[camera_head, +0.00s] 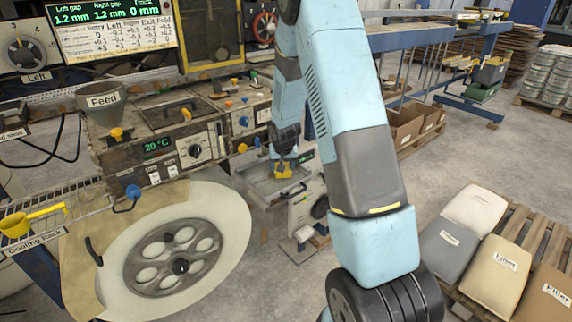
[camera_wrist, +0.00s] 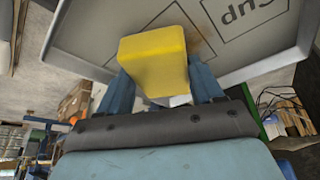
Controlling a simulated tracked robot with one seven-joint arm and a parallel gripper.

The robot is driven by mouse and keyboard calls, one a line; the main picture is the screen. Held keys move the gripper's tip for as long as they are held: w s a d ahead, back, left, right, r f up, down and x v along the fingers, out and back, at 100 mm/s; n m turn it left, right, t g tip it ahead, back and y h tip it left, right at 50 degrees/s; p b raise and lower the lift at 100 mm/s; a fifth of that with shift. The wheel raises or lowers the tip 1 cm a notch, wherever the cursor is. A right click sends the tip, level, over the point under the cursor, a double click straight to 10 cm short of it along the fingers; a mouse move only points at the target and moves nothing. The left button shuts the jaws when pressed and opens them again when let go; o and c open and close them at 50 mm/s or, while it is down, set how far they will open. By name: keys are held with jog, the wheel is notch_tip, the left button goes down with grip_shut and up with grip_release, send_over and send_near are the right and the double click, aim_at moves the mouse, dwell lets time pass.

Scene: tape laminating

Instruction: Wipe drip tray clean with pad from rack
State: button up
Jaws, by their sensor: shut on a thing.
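My gripper (camera_head: 284,160) is shut on a yellow pad (camera_head: 284,171) at the drip tray. In the wrist view the yellow pad (camera_wrist: 153,62) sits between the blue fingers of my gripper (camera_wrist: 165,85). The grey drip tray (camera_head: 262,192) is below the machine front, and its floor (camera_wrist: 140,27) fills the top of the wrist view. A brown stain (camera_wrist: 200,45) shows on the tray right beside the pad. I cannot tell whether the pad touches the tray floor. The pad hides part of the stained area.
The machine with a temperature display (camera_head: 158,146) and knobs stands left of the tray. A large wheel (camera_head: 172,258) and the cooling rack (camera_head: 30,225) are at the left. Filler sacks (camera_head: 497,272) lie on a pallet at right. Open floor lies behind my arm.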

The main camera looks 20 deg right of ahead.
jog(key=shift+s+a+f, duration=0.1)
jog(key=shift+s+a, duration=0.15)
jog(key=shift+a, duration=0.45)
jog(key=shift+s+a, duration=0.2)
jog(key=shift+a, duration=0.45)
jog(key=shift+s+a, duration=0.3)
jog(key=shift+a, duration=0.6)
jog(key=shift+s+a, duration=0.25)
jog(key=shift+a, duration=0.6)
